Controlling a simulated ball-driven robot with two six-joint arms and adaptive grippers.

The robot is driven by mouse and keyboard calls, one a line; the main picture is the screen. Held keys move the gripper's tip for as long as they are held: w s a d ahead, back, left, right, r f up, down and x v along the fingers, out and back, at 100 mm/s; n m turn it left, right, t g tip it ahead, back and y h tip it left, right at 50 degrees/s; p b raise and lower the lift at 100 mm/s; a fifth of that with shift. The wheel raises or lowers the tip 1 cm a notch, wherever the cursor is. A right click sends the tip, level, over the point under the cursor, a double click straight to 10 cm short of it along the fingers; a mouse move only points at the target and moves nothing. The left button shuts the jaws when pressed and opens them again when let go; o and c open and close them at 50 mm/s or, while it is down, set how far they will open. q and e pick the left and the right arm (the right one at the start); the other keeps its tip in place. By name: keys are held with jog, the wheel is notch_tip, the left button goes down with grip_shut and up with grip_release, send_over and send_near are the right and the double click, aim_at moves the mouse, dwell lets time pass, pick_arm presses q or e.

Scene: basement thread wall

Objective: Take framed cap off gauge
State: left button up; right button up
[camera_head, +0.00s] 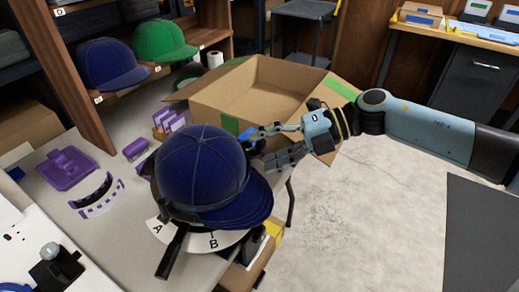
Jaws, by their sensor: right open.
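A navy blue cap (200,165) sits upright on the gauge, its brim toward the lower right. A dark band runs around the cap's base, just above the brim. The gauge shows below it as a pale curved plate (203,238) lettered A and B, with a black bar sticking out at the front; the rest of it is hidden under the cap. My right gripper (262,149) comes in from the right, open, with its fingers at the cap's right side near a small blue part. I cannot tell whether they touch. My left gripper is not in view.
An open cardboard box (232,100) stands behind the cap. On the grey table are a purple tray (68,168), purple curved pieces (97,196) and a purple block (135,149). Navy (108,64) and green (160,41) caps sit on shelves.

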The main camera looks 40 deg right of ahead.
jog(key=shift+x, duration=1.05)
jog(key=shift+s+d+f, duration=0.1)
jog(key=shift+s+f, duration=0.1)
jog(key=shift+s, duration=0.05)
grip_shut()
jog(key=shift+c, duration=0.7)
grip_release()
jog(key=shift+o, duration=0.7)
jog(key=shift+w, duration=0.1)
jog(key=shift+r, duration=0.1)
